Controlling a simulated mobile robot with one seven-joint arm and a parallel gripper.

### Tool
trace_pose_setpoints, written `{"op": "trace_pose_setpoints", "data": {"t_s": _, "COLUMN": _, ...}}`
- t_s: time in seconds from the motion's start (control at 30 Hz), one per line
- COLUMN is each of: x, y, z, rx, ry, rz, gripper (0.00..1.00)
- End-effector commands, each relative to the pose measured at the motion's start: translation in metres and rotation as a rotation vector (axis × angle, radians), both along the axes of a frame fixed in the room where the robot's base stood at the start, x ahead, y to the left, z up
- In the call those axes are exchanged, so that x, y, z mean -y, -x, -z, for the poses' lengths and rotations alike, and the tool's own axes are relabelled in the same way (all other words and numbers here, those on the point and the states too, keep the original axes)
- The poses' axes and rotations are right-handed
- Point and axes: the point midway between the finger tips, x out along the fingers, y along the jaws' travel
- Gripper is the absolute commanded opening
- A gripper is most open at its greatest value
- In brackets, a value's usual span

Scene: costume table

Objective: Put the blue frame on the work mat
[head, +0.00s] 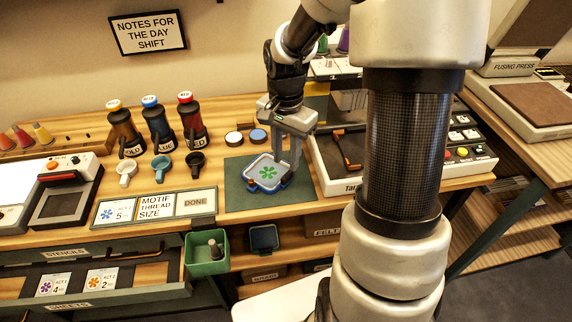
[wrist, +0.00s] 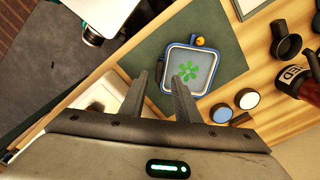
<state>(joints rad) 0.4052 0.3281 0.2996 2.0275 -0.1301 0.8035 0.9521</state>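The blue frame (head: 268,191) lies on the dark green work mat (head: 235,196), with pale cloth bearing a green flower inside it. In the wrist view the frame (wrist: 214,70) shows a small orange-yellow knob on its far edge, and the mat (wrist: 233,58) extends around it. My gripper (head: 288,178) is low at the frame's right side in the head view. In the wrist view my gripper's fingers (wrist: 159,82) are apart with nothing seen held between them. One fingertip overlaps the frame's near corner; I cannot tell whether it touches.
Two round pads, one white (head: 234,138) and one blue (head: 257,135), sit behind the mat. Dark bottles (head: 158,125) and small cups (head: 161,167) stand to the left. A sign board (head: 155,207) lies at the front left. A tray-like machine (head: 322,170) borders the mat's right.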

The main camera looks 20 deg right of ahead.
Motion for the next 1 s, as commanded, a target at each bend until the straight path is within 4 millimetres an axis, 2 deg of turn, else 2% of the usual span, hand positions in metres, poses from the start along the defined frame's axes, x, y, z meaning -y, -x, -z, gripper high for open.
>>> {"op": "trace_pose_setpoints", "data": {"t_s": 0.03, "x": 0.000, "y": -0.001, "z": -0.015, "rx": 0.005, "ry": 0.002, "rz": 0.000, "gripper": 0.29}}
{"op": "trace_pose_setpoints", "data": {"t_s": 0.1, "x": 0.000, "y": -0.001, "z": -0.030, "rx": 0.006, "ry": 0.001, "rz": 0.000, "gripper": 0.29}}
{"op": "trace_pose_setpoints", "data": {"t_s": 0.3, "x": 0.000, "y": -0.001, "z": -0.058, "rx": 0.002, "ry": 0.000, "rz": 0.000, "gripper": 0.29}}
{"op": "trace_pose_setpoints", "data": {"t_s": 0.43, "x": 0.000, "y": 0.000, "z": -0.065, "rx": 0.001, "ry": -0.001, "rz": -0.001, "gripper": 0.29}}
{"op": "trace_pose_setpoints", "data": {"t_s": 0.8, "x": -0.001, "y": 0.001, "z": -0.069, "rx": 0.004, "ry": 0.002, "rz": -0.004, "gripper": 0.29}}
{"op": "trace_pose_setpoints", "data": {"t_s": 0.87, "x": -0.003, "y": 0.004, "z": -0.076, "rx": 0.016, "ry": 0.007, "rz": -0.015, "gripper": 0.29}}
{"op": "trace_pose_setpoints", "data": {"t_s": 1.0, "x": -0.017, "y": 0.025, "z": -0.111, "rx": 0.078, "ry": 0.030, "rz": -0.074, "gripper": 0.29}}
